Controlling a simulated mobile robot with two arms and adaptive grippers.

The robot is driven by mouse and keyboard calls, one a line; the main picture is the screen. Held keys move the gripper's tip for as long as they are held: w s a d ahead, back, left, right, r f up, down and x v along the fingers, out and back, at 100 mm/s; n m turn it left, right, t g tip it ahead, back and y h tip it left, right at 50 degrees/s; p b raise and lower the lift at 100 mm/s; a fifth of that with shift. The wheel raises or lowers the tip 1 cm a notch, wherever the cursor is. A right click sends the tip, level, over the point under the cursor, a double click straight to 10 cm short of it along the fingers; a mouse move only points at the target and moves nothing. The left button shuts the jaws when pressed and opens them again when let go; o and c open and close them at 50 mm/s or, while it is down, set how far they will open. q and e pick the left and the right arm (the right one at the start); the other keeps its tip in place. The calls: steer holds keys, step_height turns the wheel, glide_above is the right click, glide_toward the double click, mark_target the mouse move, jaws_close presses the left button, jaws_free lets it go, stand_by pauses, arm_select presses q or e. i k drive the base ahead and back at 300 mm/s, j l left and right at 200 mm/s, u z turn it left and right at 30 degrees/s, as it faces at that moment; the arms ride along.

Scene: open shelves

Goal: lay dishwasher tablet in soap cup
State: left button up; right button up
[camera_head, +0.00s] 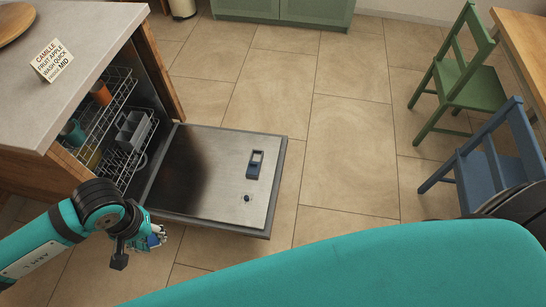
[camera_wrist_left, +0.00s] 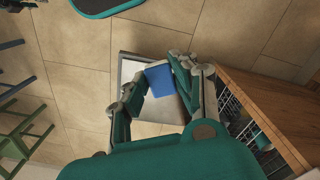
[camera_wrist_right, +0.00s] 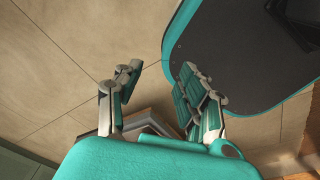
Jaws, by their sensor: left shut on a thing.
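The dishwasher door (camera_head: 190,200) is folded down, its inner face up. My left gripper (camera_head: 157,236) is beside the door's near left corner in the head view, apart from the soap cup. In the left wrist view my left gripper (camera_wrist_left: 160,84) is shut on a blue block, the dishwasher tablet (camera_wrist_left: 160,80). My right gripper (camera_wrist_right: 158,88) shows in the right wrist view with its fingers apart and nothing between them.
Dishwasher racks (camera_head: 108,125) hold cups and a grey basket. A sign card (camera_head: 52,61) stands on the counter (camera_head: 85,22). A small dark round cap (camera_head: 247,198) is on the door. Green (camera_head: 462,85) and blue (camera_head: 490,165) chairs stand at the right. The middle floor is clear.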

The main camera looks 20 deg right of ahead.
mark_target(257, 158)
steer(key=i+l, duration=0.15)
steer(key=l, duration=0.35)
steer(key=i+l+u, duration=0.15)
steer(key=l, duration=0.35)
steer(key=i+l, duration=0.15)
steer(key=l, duration=0.35)
steer(key=i+l+u, duration=0.1)
steer(key=l, duration=0.4)
steer(key=i+l+u, duration=0.1)
steer(key=l, duration=0.45)
